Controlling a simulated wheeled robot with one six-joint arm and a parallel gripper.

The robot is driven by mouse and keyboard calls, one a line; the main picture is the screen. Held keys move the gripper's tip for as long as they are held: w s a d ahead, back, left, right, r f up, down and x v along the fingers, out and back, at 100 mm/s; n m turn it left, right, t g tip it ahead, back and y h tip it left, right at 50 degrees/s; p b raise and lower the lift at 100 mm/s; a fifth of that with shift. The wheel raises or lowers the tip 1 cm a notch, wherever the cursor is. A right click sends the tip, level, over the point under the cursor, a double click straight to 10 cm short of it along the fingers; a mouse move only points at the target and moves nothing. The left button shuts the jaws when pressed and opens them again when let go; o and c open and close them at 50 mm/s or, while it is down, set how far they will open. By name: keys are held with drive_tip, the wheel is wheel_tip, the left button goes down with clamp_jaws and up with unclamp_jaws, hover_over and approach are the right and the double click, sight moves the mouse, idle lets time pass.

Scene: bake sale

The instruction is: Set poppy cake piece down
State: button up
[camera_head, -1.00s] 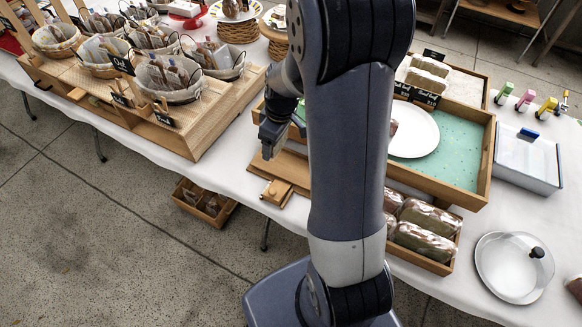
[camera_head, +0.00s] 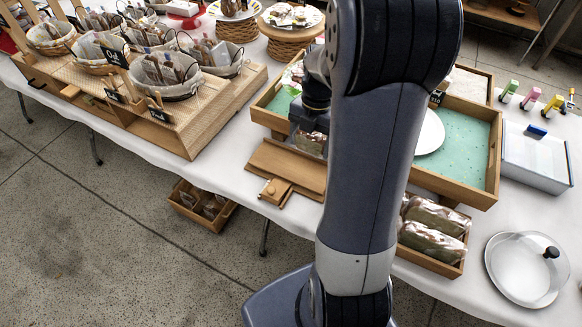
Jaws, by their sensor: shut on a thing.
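My gripper (camera_head: 309,121) points down over the left part of a wooden tray (camera_head: 265,113) with a green lining. It is shut; its fingertips are hard to make out. A brownish wrapped piece (camera_head: 311,146), which looks like the poppy cake piece, shows just under it. I cannot tell whether the piece touches the tray floor. A white plate (camera_head: 430,133) lies on the tray's green lining to the right, partly hidden behind my arm.
A wooden board with a small block (camera_head: 277,188) lies in front of the tray. A crate of wrapped loaves (camera_head: 432,262) and a lidded round dish (camera_head: 515,285) stand at the front right. Baskets of packets (camera_head: 165,80) fill the left stand. White cloth (camera_head: 226,150) is bare between stand and board.

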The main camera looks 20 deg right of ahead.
sight(308, 176)
drive_tip(key=shift+s+f, duration=0.1)
drive_tip(key=shift+f, duration=0.2)
wheel_tip(308, 176, down, 9)
drive_tip(key=shift+f, duration=0.2)
drive_tip(key=shift+f+b, duration=0.2)
drive_tip(key=shift+b, duration=0.2)
drive_tip(key=o, duration=0.7)
drive_tip(key=shift+c, duration=0.2)
drive_tip(key=shift+r, duration=0.1)
wheel_tip(308, 176, up, 12)
drive_tip(key=w+d+p, duration=0.1)
drive_tip(key=shift+d, duration=0.3)
